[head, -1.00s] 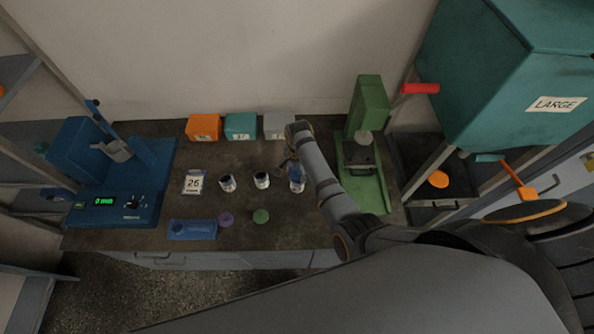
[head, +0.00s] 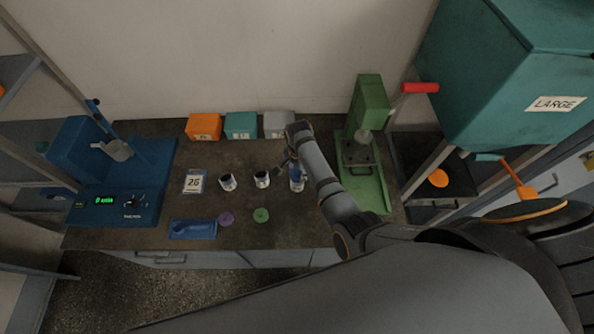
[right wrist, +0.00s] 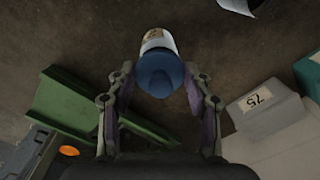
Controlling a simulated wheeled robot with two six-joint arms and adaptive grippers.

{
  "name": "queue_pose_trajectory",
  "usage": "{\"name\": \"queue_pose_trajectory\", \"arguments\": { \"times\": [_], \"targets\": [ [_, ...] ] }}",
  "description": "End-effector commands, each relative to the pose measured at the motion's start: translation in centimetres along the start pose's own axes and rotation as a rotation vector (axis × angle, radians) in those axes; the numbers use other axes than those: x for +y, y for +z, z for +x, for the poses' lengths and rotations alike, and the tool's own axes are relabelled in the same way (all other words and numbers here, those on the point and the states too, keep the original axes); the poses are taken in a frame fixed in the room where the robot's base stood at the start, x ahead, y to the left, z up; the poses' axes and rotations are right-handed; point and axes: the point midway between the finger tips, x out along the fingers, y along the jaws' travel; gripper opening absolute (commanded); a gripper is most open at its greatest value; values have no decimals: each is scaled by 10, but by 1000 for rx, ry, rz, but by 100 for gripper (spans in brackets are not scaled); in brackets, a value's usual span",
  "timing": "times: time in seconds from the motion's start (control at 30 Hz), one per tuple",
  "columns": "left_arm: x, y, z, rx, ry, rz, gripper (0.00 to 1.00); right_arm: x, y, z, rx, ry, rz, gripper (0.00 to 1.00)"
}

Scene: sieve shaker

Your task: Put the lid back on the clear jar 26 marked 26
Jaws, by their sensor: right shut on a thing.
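The right-hand jar (head: 297,184) of a row of three stands upright on the bench, close under my right gripper (head: 288,163). In the right wrist view the jar (right wrist: 157,40) shows a pale label that I cannot read. A blue lid (right wrist: 158,76) sits at its top, between the two fingertips of my right gripper (right wrist: 158,72), which is shut on it. The lid looks in line with the jar; I cannot tell whether it is fully seated. A card marked 26 (head: 193,184) lies on the left. My left gripper is out of view.
Two open jars (head: 228,182) stand to the left. A purple lid (head: 225,219), a green lid (head: 261,215) and a blue tray (head: 193,229) lie in front. Orange, teal and grey boxes (head: 204,127) line the back. A blue machine (head: 120,205) and a green press (head: 368,190) flank them.

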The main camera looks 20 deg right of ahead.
Motion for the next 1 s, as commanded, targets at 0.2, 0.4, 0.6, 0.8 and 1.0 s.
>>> {"name": "queue_pose_trajectory", "arguments": {
  "times": [0.2, 0.4, 0.6, 0.8, 1.0],
  "targets": [
    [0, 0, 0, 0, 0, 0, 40, 0, 0, 1, 0, 0, 0, 34],
    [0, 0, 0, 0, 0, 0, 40, 0, 0, 1, 0, 0, 0, 34],
    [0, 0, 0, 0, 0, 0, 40, 0, 0, 1, 0, 0, 0, 67],
    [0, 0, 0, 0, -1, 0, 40, 0, 0, 1, 0, 0, 0, 77],
    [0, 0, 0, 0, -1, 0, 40, 0, 0, 1, 0, 0, 0, 88]
  ]
}}
